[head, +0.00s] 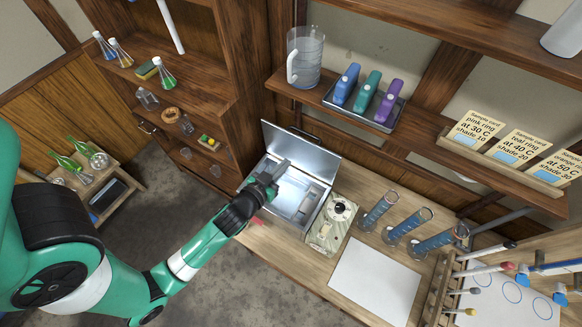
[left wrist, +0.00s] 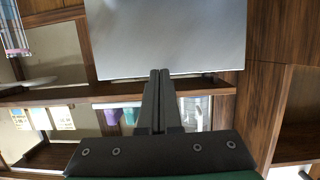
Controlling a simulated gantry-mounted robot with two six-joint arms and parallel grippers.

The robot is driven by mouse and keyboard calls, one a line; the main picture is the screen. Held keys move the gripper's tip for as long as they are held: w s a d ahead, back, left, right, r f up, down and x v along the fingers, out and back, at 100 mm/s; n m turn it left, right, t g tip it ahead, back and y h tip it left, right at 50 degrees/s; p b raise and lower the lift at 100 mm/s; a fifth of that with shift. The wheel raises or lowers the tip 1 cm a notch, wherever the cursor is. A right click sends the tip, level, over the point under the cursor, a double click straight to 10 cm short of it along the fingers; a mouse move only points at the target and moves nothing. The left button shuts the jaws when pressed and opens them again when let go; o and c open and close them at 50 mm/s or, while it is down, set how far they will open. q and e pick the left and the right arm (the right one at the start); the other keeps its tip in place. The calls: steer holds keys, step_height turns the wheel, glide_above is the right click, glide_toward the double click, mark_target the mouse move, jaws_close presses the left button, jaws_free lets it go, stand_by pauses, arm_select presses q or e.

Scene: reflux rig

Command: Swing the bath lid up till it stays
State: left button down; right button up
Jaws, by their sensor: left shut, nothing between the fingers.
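The bath (head: 310,207) is a metal box with a pale basin on the wooden bench, in the middle of the head view. Its grey metal lid (head: 313,155) stands raised at the back of the box, so the basin is open. In the left wrist view the lid (left wrist: 170,38) is a broad plate filling the upper middle. My left gripper (head: 282,166) is over the basin in front of the lid's inner face, its fingers shut and empty. The fingertips (left wrist: 160,73) overlap the lid's edge in the left wrist view; I cannot tell whether they touch. My right gripper is out of view.
A control unit with a round dial (head: 341,211) stands right of the bath. Blue-filled cylinders (head: 407,223) and a white sheet (head: 375,281) are farther right. A shelf above holds a jug (head: 305,58) and a tray of bottles (head: 365,101).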

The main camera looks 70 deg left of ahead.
arm_select(q)
steer(key=shift+s+a+b+x, duration=0.15)
steer(key=shift+b+x, duration=0.1)
steer(key=shift+x, duration=1.05)
steer(key=shift+s+a+b+x, duration=0.1)
steer(key=shift+a+b+x, duration=0.15)
steer(key=shift+x, duration=1.05)
steer(key=shift+s+a+b+x, duration=0.15)
steer(key=shift+b+x, duration=0.15)
steer(key=shift+x, duration=1)
steer(key=shift+r+b+x, duration=0.15)
steer(key=shift+b+x, duration=0.1)
steer(key=shift+x, duration=0.55)
steer(key=shift+r+b+x, duration=0.1)
steer(key=shift+b+x, duration=0.1)
steer(key=shift+x, duration=0.6)
steer(key=shift+w+a+r, duration=0.1)
steer(key=shift+w+a, duration=0.05)
steer(key=shift+r, duration=0.15)
steer(key=p, duration=0.4)
glide_toward(298, 144)
steer(key=w, duration=0.1)
steer(key=shift+w+a, duration=0.2)
steer(key=shift+w, duration=0.05)
